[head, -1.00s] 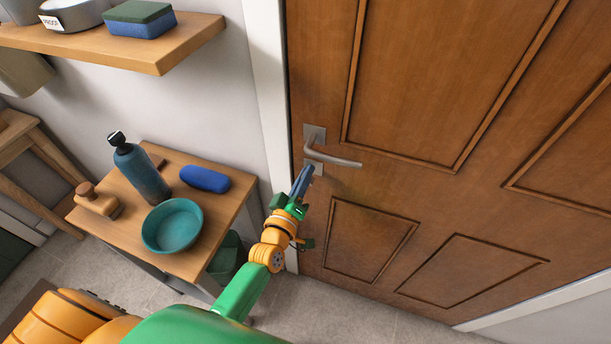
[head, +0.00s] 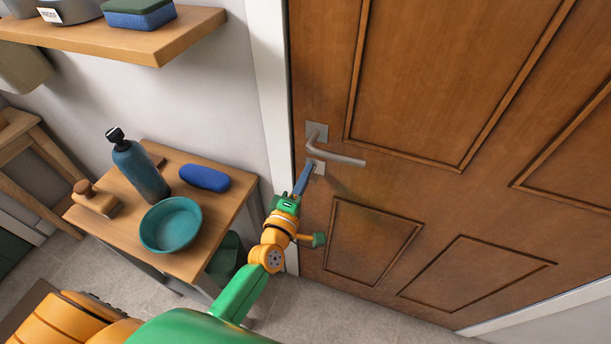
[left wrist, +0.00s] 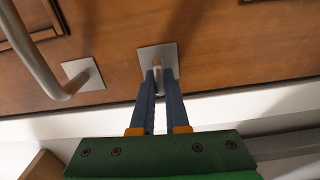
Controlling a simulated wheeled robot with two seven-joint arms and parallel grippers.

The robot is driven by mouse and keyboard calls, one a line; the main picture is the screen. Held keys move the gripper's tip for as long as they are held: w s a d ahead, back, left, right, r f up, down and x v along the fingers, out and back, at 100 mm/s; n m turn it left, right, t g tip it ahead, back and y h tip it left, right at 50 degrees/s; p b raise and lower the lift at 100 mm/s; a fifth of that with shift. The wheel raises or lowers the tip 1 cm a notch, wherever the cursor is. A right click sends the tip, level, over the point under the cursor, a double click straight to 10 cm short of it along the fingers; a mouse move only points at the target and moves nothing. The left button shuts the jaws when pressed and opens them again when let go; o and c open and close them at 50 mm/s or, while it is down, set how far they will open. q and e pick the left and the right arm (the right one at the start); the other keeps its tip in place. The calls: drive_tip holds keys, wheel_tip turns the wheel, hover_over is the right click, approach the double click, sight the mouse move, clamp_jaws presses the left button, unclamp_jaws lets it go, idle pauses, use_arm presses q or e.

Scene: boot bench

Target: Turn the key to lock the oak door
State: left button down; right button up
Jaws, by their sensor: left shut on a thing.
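The oak door (head: 420,100) fills the right of the head view and looks closed against its white frame. Its lever handle (head: 338,156) is roughly level, and a square lock plate sits just below it. My left gripper (head: 310,170) reaches the lock plate. In the left wrist view, its two blue fingers (left wrist: 159,85) are shut on the key (left wrist: 158,66), in front of the square lock plate (left wrist: 146,54). The key's bow is mostly hidden between the fingers. The handle (left wrist: 40,62) is at the left there. My right gripper is not in view.
A small wooden table (head: 221,222) stands left of the door with a teal bowl (head: 171,224), a bottle (head: 141,172), a blue case (head: 204,178) and a brush (head: 94,200). A shelf (head: 150,47) hangs above.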

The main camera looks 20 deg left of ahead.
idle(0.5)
use_arm(q)
drive_tip(key=c, duration=0.9)
unclamp_jaws()
drive_tip(key=shift+w+d, duration=0.1)
drive_tip(key=s, duration=0.7)
